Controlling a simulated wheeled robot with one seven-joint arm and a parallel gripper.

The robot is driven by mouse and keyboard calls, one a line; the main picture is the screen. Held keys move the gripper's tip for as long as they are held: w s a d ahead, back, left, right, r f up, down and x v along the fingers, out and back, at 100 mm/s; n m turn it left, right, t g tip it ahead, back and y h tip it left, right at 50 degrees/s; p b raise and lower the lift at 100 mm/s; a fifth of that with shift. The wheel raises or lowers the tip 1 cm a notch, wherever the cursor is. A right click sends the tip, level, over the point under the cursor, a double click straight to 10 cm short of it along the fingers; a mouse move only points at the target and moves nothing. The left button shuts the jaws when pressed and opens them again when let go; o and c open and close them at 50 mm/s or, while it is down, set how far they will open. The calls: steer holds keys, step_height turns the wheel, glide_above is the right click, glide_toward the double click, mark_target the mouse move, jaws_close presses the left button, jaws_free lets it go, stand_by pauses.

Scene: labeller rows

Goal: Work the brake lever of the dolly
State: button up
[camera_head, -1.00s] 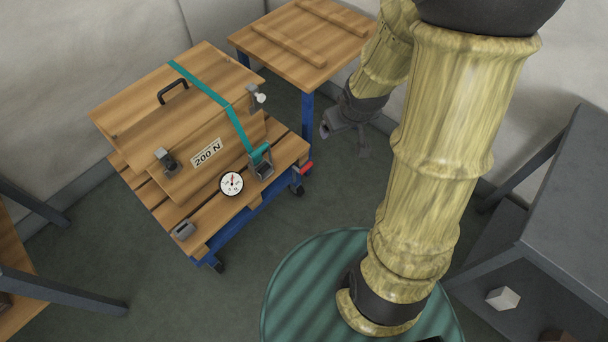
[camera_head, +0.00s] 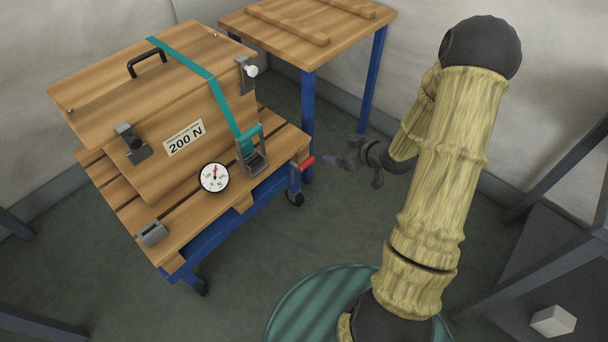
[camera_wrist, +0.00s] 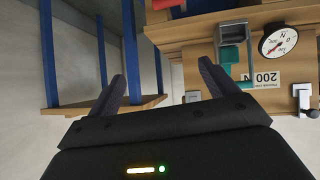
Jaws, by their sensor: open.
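The dolly (camera_head: 205,238) is a slatted wooden deck on a blue frame with dark castors, at the left in the head view. Its brake lever (camera_head: 306,162) has a red grip and sticks out at the deck's right corner; a red part (camera_wrist: 168,4) shows at the top edge of the wrist view. My gripper (camera_head: 336,157) is just right of the red grip, pointing towards it, apart as far as I can see. In the wrist view its two dark fingers (camera_wrist: 162,82) are spread with nothing between them.
A wooden chest (camera_head: 130,92) marked 200 N sits on the dolly, under a teal strap (camera_head: 212,80) with a ratchet buckle (camera_head: 254,158). A round gauge (camera_head: 214,178) is in front. A blue-legged table (camera_head: 310,52) stands behind.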

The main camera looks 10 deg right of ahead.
mark_target(308, 165)
step_height(308, 165, down, 18)
steer(key=s+d+t+y+b, duration=0.1)
steer(key=t+y+b, duration=0.3)
steer(key=b, duration=1.2)
steer(key=shift+s+d+f+n+t+y, duration=0.3)
steer(key=shift+s+t+y, duration=0.15)
steer(key=shift+y, duration=0.55)
steer(key=shift+r, duration=0.1)
steer(key=b+x, duration=0.7)
steer(key=x, duration=0.9)
steer(key=shift+a+f, duration=0.15)
steer(key=shift+f, duration=0.1)
steer(key=shift+w+a+r+b, duration=0.15)
steer(key=shift+w+a+b, duration=0.2)
steer(key=shift+w, duration=0.15)
